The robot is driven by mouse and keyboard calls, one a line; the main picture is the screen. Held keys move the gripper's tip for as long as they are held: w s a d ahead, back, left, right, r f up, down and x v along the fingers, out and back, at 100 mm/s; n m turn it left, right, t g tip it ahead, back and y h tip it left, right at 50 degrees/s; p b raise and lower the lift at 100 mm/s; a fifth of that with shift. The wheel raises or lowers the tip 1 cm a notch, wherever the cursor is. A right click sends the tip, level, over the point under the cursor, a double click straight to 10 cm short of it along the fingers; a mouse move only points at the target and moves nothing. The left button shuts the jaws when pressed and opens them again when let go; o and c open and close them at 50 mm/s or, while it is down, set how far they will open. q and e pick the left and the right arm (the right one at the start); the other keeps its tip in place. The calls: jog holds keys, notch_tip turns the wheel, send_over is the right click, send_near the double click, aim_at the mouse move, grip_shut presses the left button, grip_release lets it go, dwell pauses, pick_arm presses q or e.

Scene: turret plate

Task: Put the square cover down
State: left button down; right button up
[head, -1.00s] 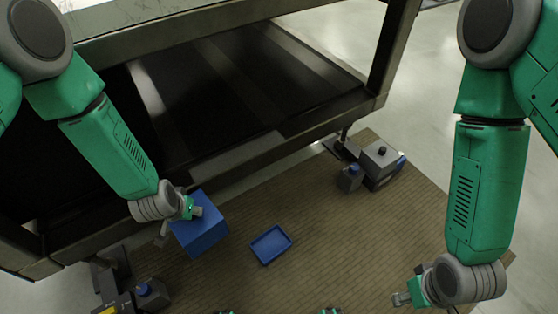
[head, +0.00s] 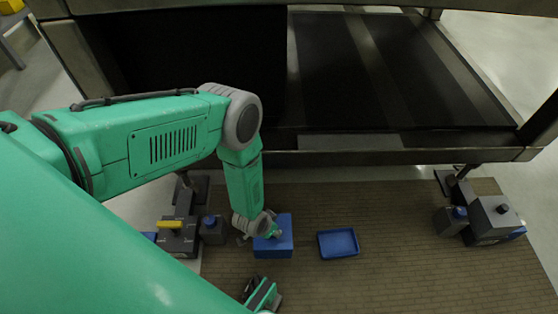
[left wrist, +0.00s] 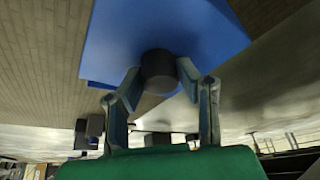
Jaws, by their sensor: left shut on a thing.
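The blue square cover (head: 283,246) is at the lower middle of the head view, over the brown mat (head: 400,270). My left gripper (head: 270,230) reaches down to its top. In the left wrist view the gripper (left wrist: 160,82) is shut on the cover's round dark knob (left wrist: 158,65), one finger on each side. The blue cover (left wrist: 165,25) fills the upper middle there. I cannot tell whether the cover touches the mat. A shallow blue tray (head: 338,243) lies on the mat to the right of the cover, apart from it.
A dark metal frame (head: 390,157) with a black bed stands behind the mat. Grey blocks with a yellow handle (head: 170,224) and a blue-capped block (head: 212,229) stand left of the cover. A grey block (head: 495,219) stands far right. The mat right of the tray is clear.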

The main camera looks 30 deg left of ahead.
pick_arm(q)
notch_tip(320, 180, down, 3)
jog(key=shift+a+f+b, duration=0.1)
jog(key=shift+f+b, duration=0.05)
jog(key=shift+b, duration=0.4)
notch_tip(320, 180, down, 3)
jog(key=shift+f+b, duration=0.15)
jog(key=shift+b, duration=0.7)
jog(key=shift+f, duration=0.15)
jog(key=c, duration=1.2)
grip_release()
jog(key=shift+o, duration=0.2)
